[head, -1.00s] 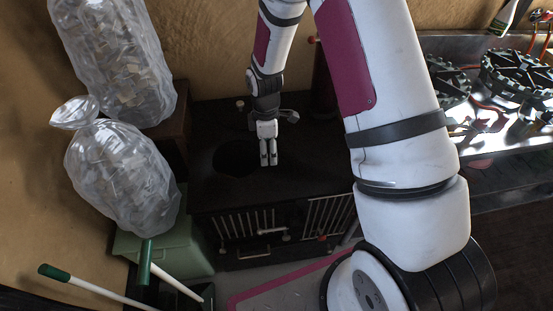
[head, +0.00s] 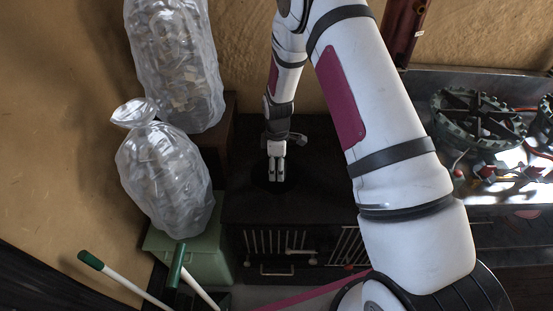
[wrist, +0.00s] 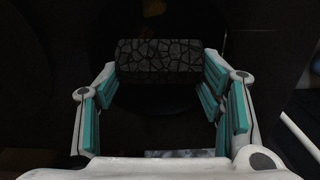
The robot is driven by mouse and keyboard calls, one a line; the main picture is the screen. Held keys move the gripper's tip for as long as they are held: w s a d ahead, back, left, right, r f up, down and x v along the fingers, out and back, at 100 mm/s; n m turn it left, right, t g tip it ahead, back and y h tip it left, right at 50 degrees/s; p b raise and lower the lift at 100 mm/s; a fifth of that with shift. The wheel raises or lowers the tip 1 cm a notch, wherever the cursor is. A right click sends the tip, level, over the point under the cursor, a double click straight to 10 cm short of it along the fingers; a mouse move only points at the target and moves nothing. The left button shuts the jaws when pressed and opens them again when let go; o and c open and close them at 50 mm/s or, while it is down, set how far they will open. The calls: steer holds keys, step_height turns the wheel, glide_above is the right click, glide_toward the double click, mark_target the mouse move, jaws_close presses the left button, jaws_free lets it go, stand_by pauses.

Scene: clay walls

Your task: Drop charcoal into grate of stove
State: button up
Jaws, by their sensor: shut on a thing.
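The stove (head: 315,212) is a black box with barred front doors and a dark round opening (head: 262,184) in its top. My gripper (head: 277,179) points down over this opening in the head view. In the wrist view, my gripper (wrist: 160,80) is shut on the charcoal (wrist: 155,57), a dark block with a cracked pattern, held between the two teal-padded fingers. A dark round area lies behind the charcoal. The charcoal cannot be made out in the head view, and the grate's inside is too dark to see.
Two clear filled bags (head: 172,62) (head: 165,178) stand at the left, the lower one by a green box (head: 205,260). Green-tipped white handles (head: 125,277) lean at the front left. A metal counter (head: 490,215) with black burner-like parts (head: 478,120) is at the right.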

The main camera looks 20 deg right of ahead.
steer(key=shift+f, duration=0.75)
steer(key=o, duration=1.2)
steer(key=shift+r, duration=0.2)
step_height(320, 180, up, 12)
steer(key=shift+f, duration=0.1)
